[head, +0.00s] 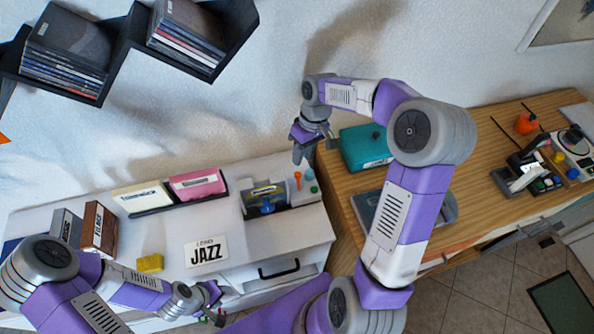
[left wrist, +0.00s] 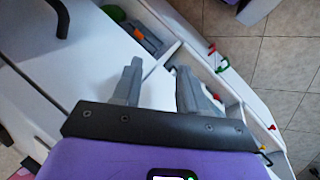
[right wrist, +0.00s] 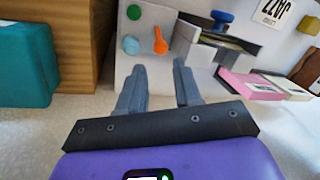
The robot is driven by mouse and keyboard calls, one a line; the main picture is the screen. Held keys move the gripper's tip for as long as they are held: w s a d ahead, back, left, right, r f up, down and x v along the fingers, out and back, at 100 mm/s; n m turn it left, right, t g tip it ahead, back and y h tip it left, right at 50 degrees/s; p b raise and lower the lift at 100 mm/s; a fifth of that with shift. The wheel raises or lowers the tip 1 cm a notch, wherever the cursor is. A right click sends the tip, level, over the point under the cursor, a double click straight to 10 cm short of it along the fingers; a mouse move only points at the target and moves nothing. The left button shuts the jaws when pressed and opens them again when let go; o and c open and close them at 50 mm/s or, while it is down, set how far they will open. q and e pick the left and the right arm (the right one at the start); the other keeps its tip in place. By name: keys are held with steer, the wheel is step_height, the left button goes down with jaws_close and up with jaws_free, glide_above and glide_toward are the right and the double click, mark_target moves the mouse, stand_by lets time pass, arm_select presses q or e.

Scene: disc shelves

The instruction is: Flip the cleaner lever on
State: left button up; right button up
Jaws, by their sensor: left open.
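The orange lever (head: 298,178) stands on the white panel (head: 301,197) of the cleaner, at the right end of the white cabinet. It shows beside a green knob and a teal knob in the right wrist view (right wrist: 160,42). My right gripper (head: 300,156) is above and behind the lever, apart from it. Its fingers (right wrist: 158,75) are parted and empty, pointing at the panel just below the lever in that view. My left gripper (head: 218,303) is low at the cabinet's front, away from the lever. Its fingers (left wrist: 158,78) are parted and empty.
A disc bin (head: 268,205) with a blue knob lies left of the panel. A teal box (head: 364,149) stands on the wooden table to its right. Pink and cream disc boxes (head: 196,183) line the back. A JAZZ card (head: 206,251) lies on the cabinet.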

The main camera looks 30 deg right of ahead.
mark_target(298, 173)
steer(key=b+x, duration=0.1)
steer(key=x, duration=0.6)
steer(key=shift+s, duration=0.15)
steer(key=shift+c, duration=0.5)
steer(key=shift+r, duration=0.1)
jaws_close()
steer(key=s+t+b, duration=0.1)
steer(key=t+b, duration=0.1)
steer(key=b, duration=0.2)
steer(key=s+t+h+b, duration=0.1)
steer(key=s+t+b, duration=0.1)
steer(key=b, duration=0.3)
steer(key=s+a+n+t+b, duration=0.1)
steer(key=s+t+b, duration=0.1)
steer(key=b, duration=0.3)
steer(key=shift+a+f+t+h, duration=0.1)
steer(key=shift+f+t+h, duration=0.25)
steer(key=shift+t, duration=0.55)
steer(key=shift+s+r+t+b, duration=0.1)
steer(key=shift+s+t+b, duration=0.1)
steer(key=shift+t+b, duration=0.35)
steer(key=shift+o, duration=0.5)
jaws_free()
